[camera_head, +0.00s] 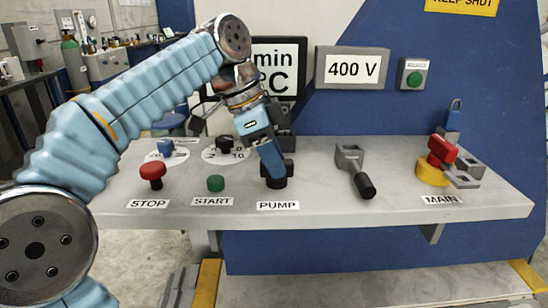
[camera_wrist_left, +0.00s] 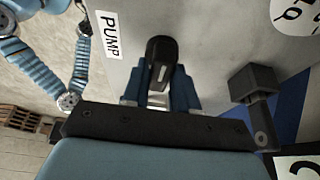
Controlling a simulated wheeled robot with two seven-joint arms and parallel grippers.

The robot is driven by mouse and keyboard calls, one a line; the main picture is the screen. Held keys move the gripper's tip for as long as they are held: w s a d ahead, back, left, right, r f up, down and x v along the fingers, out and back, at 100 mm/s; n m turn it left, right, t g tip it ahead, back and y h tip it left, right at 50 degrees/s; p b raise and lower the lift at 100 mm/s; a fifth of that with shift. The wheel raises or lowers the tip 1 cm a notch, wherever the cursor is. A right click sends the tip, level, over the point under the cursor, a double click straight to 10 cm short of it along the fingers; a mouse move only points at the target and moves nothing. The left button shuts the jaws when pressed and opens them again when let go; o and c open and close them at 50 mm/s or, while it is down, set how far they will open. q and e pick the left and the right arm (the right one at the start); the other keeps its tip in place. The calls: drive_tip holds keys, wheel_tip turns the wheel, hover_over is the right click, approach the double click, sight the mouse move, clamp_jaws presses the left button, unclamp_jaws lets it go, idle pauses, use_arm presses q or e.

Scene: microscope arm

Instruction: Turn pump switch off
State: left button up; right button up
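The PUMP label (camera_wrist_left: 109,35) lies just left of the knob there. Part of the knob is hidden by the fingers.
A red STOP button (camera_head: 152,172) and a green START button (camera_head: 216,183) stand left of the pump switch. Two dials sit behind them. To the right are a black-handled lever (camera_head: 360,180) and the red-yellow MAIN switch (camera_head: 438,160) with a padlock. The panel between pump and lever is clear.

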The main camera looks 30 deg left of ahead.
use_arm(q)
clamp_jaws()
drive_tip(key=n+t+y, duration=0.1)
drive_tip(key=n, duration=0.2)
drive_tip(key=shift+n, duration=0.4)
drive_tip(key=n, duration=0.2)
drive_tip(key=n+t+y, duration=0.1)
drive_tip(key=shift+s+d+n, duration=0.15)
drive_tip(key=shift+n, duration=0.25)
drive_tip(key=n+y, duration=0.1)
drive_tip(key=n, duration=0.1)
drive_tip(key=n+y, duration=0.1)
drive_tip(key=n, duration=0.2)
drive_tip(key=shift+d+f, duration=0.1)
drive_tip(key=shift+d, duration=0.1)
drive_tip(key=n+y, duration=0.2)
drive_tip(key=n, duration=0.3)
drive_tip(key=shift+d+f, duration=0.1)
drive_tip(key=shift+g, duration=0.3)
